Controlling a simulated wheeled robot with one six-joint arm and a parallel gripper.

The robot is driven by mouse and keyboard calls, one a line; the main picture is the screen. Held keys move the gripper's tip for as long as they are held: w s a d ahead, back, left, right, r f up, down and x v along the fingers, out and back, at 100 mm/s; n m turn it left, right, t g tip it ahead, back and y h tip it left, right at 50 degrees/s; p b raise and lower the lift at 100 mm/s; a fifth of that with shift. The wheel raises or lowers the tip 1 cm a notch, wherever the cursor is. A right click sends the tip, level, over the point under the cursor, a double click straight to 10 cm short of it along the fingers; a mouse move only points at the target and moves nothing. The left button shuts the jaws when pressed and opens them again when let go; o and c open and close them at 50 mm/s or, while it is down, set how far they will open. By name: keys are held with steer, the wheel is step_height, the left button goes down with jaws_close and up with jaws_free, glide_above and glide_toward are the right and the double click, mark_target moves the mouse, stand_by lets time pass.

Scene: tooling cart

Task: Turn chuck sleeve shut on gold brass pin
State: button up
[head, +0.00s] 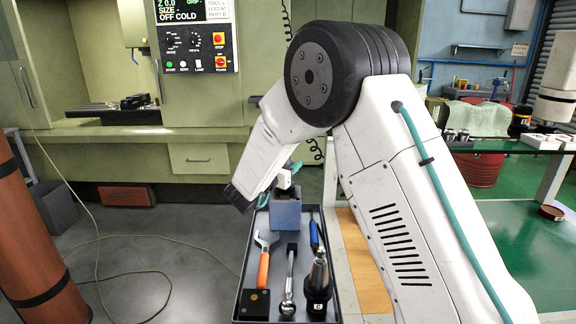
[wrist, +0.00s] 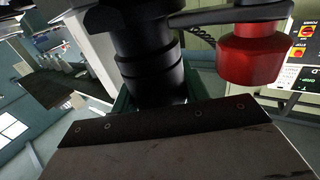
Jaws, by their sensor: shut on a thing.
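In the head view my gripper (head: 285,182) is low behind my white arm, at the top of a blue-grey block (head: 286,213) on the tray (head: 328,226). Its fingertips are mostly hidden. In the wrist view a black stepped cylinder (wrist: 150,75), which looks like the chuck sleeve, stands upright beyond a dark plate with screws. My gripper appears shut on the sleeve, though the contact is not clear. The gold brass pin cannot be made out in either view.
An orange-handled wrench (head: 264,262), a ratchet (head: 289,280), a blue-handled tool (head: 314,236) and a dark tool holder (head: 319,285) lie nearer on the tray. A red cylinder (wrist: 250,55) is close right of the sleeve in the wrist view. A machine with a control panel (head: 195,47) stands behind.

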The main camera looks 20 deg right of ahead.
steer(key=o, duration=1)
steer(key=shift+d, duration=0.1)
steer(key=v, duration=0.8)
